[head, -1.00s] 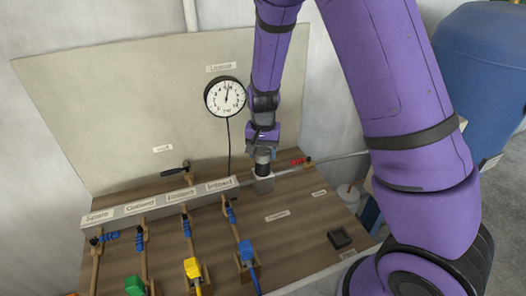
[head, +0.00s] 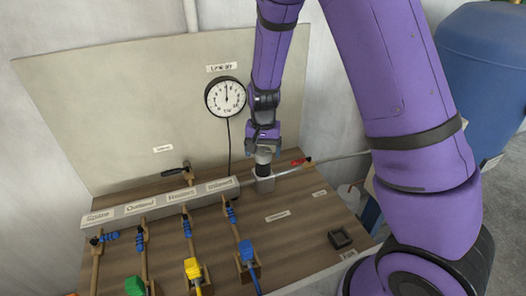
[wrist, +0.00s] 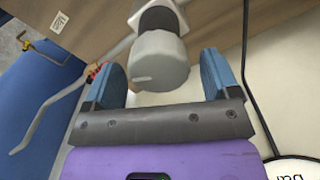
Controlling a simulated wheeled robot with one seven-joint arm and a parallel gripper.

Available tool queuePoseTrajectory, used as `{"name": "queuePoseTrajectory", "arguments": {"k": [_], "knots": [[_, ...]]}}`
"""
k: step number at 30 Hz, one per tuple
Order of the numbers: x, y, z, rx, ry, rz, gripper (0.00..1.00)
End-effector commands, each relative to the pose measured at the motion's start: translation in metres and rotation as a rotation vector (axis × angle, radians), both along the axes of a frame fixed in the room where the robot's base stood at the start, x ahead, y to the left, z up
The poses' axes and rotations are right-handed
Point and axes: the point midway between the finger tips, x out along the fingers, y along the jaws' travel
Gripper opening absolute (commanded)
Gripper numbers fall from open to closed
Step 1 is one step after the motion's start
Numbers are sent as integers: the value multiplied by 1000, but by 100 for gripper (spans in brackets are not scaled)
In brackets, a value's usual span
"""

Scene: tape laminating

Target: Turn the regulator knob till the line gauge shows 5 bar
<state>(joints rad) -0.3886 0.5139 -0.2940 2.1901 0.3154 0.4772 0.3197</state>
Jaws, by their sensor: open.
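The regulator knob is a grey, rounded cap (wrist: 160,62) with a pale mark on it, seen close in the wrist view. In the head view the knob (head: 263,158) sits on top of a grey block on the pipe, below my gripper. My gripper (wrist: 164,85) is open, its two blue fingers on either side of the knob's near end, with visible gaps. The line gauge (head: 226,97) is a round white dial with a black rim on the back panel. Its needle points about straight up; its numbers are too small to read.
A grey manifold (head: 160,203) with labelled outlets runs left of the regulator, with blue, yellow and green fittings before it. A red-handled valve (head: 300,162) is close on the right. A black square block (head: 340,238) lies on the wooden board. A blue barrel (head: 482,75) stands at right.

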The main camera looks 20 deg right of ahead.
Motion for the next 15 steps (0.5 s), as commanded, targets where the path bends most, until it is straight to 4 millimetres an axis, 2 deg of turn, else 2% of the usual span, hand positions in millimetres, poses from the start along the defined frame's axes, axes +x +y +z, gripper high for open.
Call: {"name": "queuePoseTrajectory", "arguments": {"k": [15], "knots": [[1,1,86,2,-4,1,82]]}}
